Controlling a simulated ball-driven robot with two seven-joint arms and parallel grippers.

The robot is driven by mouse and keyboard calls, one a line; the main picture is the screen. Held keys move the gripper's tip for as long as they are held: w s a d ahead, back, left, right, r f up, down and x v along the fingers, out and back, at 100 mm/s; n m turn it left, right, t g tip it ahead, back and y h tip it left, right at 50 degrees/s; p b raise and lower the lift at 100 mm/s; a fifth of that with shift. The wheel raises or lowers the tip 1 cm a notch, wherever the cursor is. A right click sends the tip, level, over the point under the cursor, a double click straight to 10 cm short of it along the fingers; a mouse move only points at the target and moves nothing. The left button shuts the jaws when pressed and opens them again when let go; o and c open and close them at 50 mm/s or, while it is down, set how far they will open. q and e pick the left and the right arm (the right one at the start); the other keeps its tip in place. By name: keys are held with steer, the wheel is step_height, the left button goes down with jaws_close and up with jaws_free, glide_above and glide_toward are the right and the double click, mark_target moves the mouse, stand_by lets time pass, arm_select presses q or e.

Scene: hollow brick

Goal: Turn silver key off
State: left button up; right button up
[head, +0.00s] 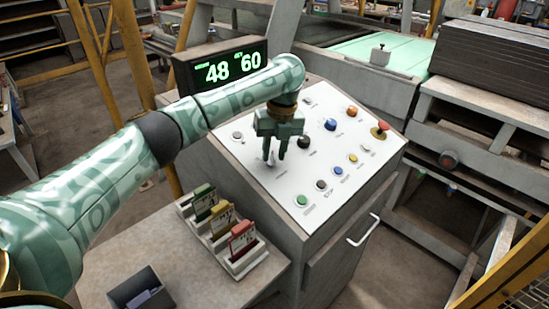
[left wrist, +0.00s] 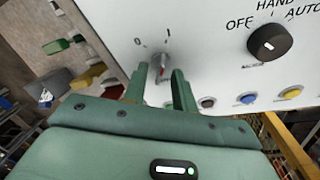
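The silver key (left wrist: 162,62) sits in a switch on the white sloping control panel (head: 330,110), below the marks 0 and I. A small red mark shows on it. My left gripper (head: 274,158) reaches down to the panel's left part. In the left wrist view its two fingers (left wrist: 160,72) stand apart, one on each side of the key, with space visible between them. I cannot tell whether either finger touches the key. In the head view the fingers partly hide the key. My right gripper is not in view.
A black selector knob (left wrist: 268,43) is right of the key. A red mushroom button (head: 380,131) and several coloured buttons share the panel. A display (head: 221,69) reads 48 and 60 behind my arm. A card rack (head: 240,262) and a dark bin (head: 128,291) stand front left.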

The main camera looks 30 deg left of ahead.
arm_select(q)
steer(key=shift+f, duration=0.45)
jaws_close()
steer(key=shift+s+r, duration=0.1)
